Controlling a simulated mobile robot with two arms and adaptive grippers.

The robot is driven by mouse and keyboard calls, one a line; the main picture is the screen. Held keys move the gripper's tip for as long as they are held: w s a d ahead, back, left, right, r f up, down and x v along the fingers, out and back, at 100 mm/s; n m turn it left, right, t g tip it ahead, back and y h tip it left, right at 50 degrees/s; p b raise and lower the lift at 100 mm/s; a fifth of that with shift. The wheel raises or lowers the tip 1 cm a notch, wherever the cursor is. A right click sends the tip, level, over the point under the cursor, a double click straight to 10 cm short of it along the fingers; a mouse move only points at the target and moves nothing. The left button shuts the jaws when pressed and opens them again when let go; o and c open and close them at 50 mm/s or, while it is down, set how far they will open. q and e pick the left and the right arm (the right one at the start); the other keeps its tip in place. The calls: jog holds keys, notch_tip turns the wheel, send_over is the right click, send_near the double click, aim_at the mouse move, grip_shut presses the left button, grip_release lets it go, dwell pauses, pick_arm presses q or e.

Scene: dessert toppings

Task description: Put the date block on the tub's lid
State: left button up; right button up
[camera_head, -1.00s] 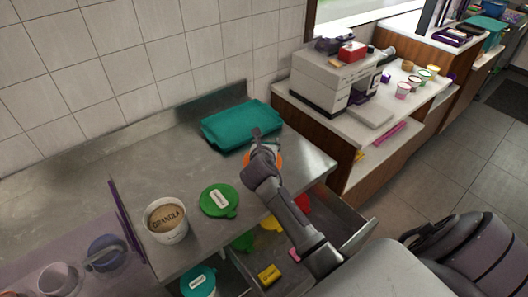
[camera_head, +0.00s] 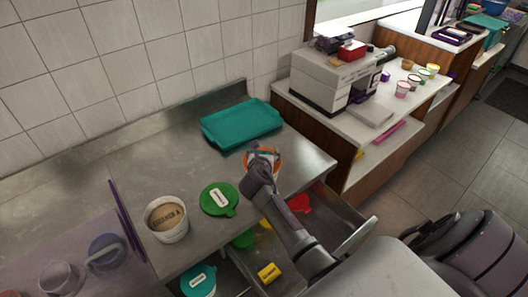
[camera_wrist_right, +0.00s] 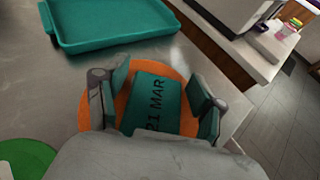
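The date block (camera_wrist_right: 158,98) is teal with "21 MAR" in dark print. In the right wrist view it lies over an orange round lid (camera_wrist_right: 96,112). My right gripper (camera_wrist_right: 160,82) is open, one finger on each side of the block, with orange showing between the block and the right-hand finger. In the head view the right gripper (camera_head: 262,152) is over the orange lid (camera_head: 278,163) near the counter's right end. A white tub marked granola (camera_head: 168,230) stands at the counter's front left. I cannot tell whether a tub is under the orange lid. My left gripper is not in view.
A teal tray (camera_head: 240,124) lies behind the orange lid. A green lid (camera_head: 219,200) with a white label lies to the left. An open drawer below holds a yellow block (camera_head: 269,273) and a red lid (camera_head: 300,203). A teal lid (camera_head: 199,281) is at the front.

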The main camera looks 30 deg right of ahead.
jog(key=shift+r, duration=0.1)
jog(key=v, duration=1.2)
jog(key=shift+b, duration=0.45)
